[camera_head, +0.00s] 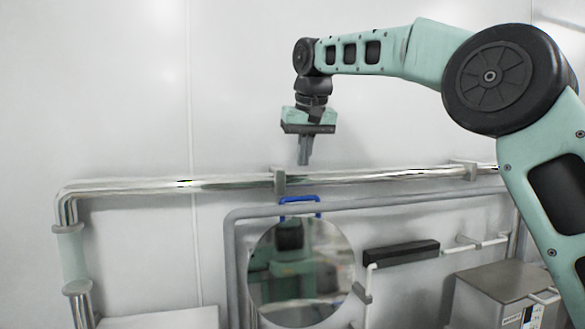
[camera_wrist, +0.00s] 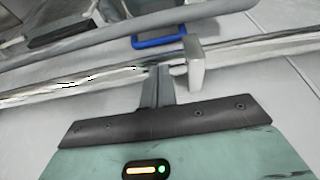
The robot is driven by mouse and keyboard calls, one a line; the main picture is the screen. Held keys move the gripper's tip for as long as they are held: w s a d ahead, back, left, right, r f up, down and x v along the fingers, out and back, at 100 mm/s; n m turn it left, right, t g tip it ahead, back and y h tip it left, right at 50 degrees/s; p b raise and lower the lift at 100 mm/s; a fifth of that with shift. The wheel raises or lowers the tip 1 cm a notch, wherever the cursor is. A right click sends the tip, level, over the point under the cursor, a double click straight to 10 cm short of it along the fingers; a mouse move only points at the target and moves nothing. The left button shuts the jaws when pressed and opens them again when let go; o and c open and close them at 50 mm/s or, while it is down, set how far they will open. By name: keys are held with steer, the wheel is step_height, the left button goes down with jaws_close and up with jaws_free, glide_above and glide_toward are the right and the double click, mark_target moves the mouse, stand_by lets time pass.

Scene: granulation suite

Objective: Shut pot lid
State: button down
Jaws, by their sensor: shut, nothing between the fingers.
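The pot lid (camera_head: 300,278) is a round, mirror-like disc that stands raised in the lower middle of the head view. A blue handle (camera_head: 299,200) sits at its top edge. The handle also shows near the top of the wrist view (camera_wrist: 160,41). The pot itself is not seen in the head view. My gripper (camera_head: 304,162) is shut and empty, pointing down above the lid and its handle, apart from both. In the wrist view the closed fingers (camera_wrist: 158,76) point toward the pipe and the blue handle.
A shiny horizontal pipe (camera_head: 230,183) with grey brackets (camera_head: 279,181) runs along the white wall between my gripper and the handle. A grey frame pipe (camera_head: 400,203) passes behind the lid. A black bar (camera_head: 401,252) and a metal box (camera_head: 500,292) are at right.

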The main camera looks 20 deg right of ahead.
steer(key=x, duration=0.3)
steer(key=p+x, duration=0.1)
steer(key=x, duration=0.2)
steer(key=w+p+x, duration=0.1)
steer(key=x, duration=0.2)
steer(key=shift+d, duration=0.25)
steer(key=shift+s+f, duration=0.1)
